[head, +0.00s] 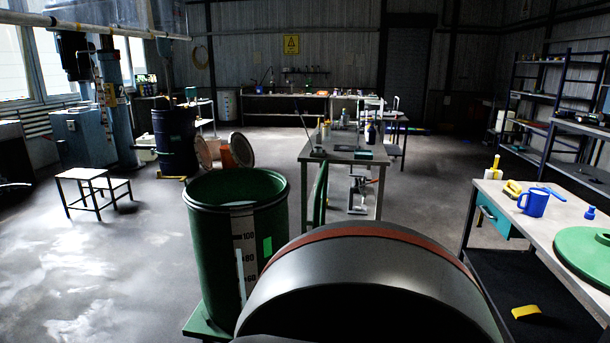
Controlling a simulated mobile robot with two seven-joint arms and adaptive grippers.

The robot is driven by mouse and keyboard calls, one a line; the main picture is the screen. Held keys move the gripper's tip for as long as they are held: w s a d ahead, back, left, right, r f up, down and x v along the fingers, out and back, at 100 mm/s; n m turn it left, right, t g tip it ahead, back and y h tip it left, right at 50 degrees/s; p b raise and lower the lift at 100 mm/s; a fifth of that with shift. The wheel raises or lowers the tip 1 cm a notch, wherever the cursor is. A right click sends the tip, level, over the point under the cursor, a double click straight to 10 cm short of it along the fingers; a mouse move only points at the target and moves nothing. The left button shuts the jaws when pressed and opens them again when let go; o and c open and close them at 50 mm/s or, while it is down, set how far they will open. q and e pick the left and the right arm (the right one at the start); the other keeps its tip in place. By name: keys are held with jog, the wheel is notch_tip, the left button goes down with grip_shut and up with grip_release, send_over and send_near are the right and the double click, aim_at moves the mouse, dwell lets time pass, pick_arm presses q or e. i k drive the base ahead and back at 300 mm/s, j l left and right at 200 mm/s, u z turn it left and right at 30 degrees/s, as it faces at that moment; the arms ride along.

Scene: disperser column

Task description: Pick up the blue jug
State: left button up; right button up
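The blue jug (535,204) stands upright on the light top of the bench at the right. Its handle points to the left in the picture. It is near the bench's far end, with open bench top in front of it. Neither of my grippers shows in the head view, and nothing is touching the jug.
A green round lid (588,252) covers the bench's near part. A green drum (236,240) stands left of centre. Floor is clear between the benches.

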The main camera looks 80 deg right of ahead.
aim_at(536, 200)
jog(key=z, duration=3.95)
jog(key=i+j+u, duration=0.1)
jog(key=i+u, duration=0.15)
jog(key=i, duration=0.55)
jog(key=i+l+u, duration=0.1)
jog(key=i+u, duration=0.2)
jog(key=i, duration=0.5)
